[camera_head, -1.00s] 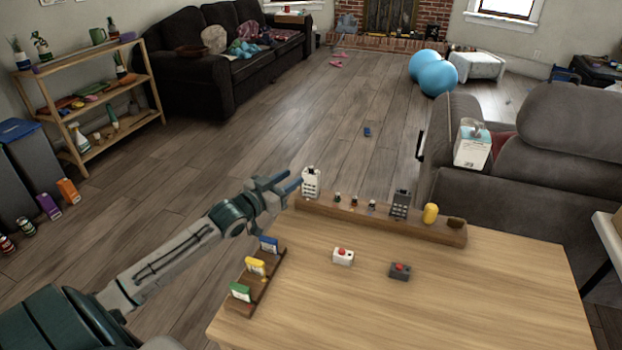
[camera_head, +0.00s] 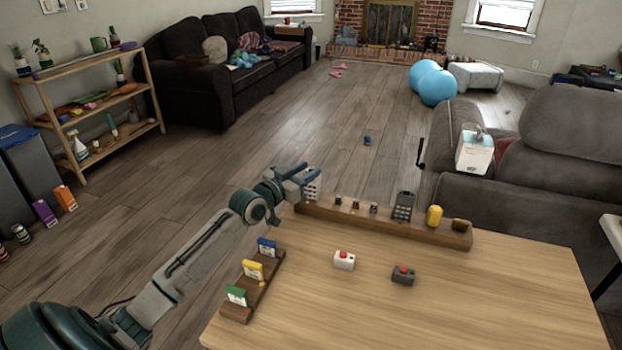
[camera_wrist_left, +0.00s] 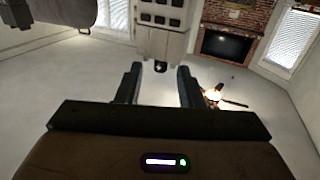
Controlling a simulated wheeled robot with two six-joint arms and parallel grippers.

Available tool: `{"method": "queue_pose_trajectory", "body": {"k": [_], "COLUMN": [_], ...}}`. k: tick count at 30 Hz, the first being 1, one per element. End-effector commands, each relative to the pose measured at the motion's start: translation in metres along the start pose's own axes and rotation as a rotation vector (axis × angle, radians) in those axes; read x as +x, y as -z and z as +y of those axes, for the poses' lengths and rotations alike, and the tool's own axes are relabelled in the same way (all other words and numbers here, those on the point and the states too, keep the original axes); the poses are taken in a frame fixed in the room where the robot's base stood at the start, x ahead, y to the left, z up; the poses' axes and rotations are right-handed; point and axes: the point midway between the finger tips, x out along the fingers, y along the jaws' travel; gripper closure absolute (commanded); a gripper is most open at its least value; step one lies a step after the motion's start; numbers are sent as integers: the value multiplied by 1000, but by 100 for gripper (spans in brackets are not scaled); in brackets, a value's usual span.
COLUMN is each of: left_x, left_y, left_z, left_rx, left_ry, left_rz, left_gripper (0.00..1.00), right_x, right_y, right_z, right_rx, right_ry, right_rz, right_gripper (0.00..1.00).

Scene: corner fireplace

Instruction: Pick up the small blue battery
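No thing shows plainly as a small blue battery. A small blue block with a pale label (camera_head: 267,247) stands at the far end of the wooden rack (camera_head: 236,312) on the table's left; I cannot tell if it is the battery. Another small blue thing (camera_head: 367,140), too small to identify, lies on the floor beyond the table. My left gripper (camera_head: 307,177) is at the table's far left corner, in front of a white device with dark keys (camera_head: 314,188). In the left wrist view its fingers (camera_wrist_left: 160,84) are apart and empty; the white device (camera_wrist_left: 161,40) lies just beyond.
The far wooden rack (camera_head: 420,229) holds several small items, a grey keypad device (camera_head: 403,206) and a yellow cylinder (camera_head: 434,215). A white button box (camera_head: 344,260) and a dark button box (camera_head: 403,275) are on the table (camera_head: 450,315). The table's front is clear.

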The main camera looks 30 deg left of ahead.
Motion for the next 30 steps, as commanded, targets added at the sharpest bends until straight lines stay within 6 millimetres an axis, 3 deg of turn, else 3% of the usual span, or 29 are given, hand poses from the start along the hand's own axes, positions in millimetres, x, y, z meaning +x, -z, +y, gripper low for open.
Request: {"method": "queue_pose_trajectory", "body": {"k": [6,14,20,30], "left_x": [21,22,22,22], "left_y": [-3,-4,-5,-7], "left_z": [0,0,0,0], "left_rx": [-3,-1,-3,-5], "left_ry": [1,1,1,1], "left_rz": [-5,-9,-10,-14], "left_gripper": [66,66,100,100], "right_x": [-4,-5,-5,-5], "right_y": [1,1,1,1], "right_z": [-2,-2,-2,-2], "right_rx": [0,0,0,0], "right_ry": [5,6,6,6], "right_rz": [18,20,20,20], "right_gripper": [64,64,64,64]}}
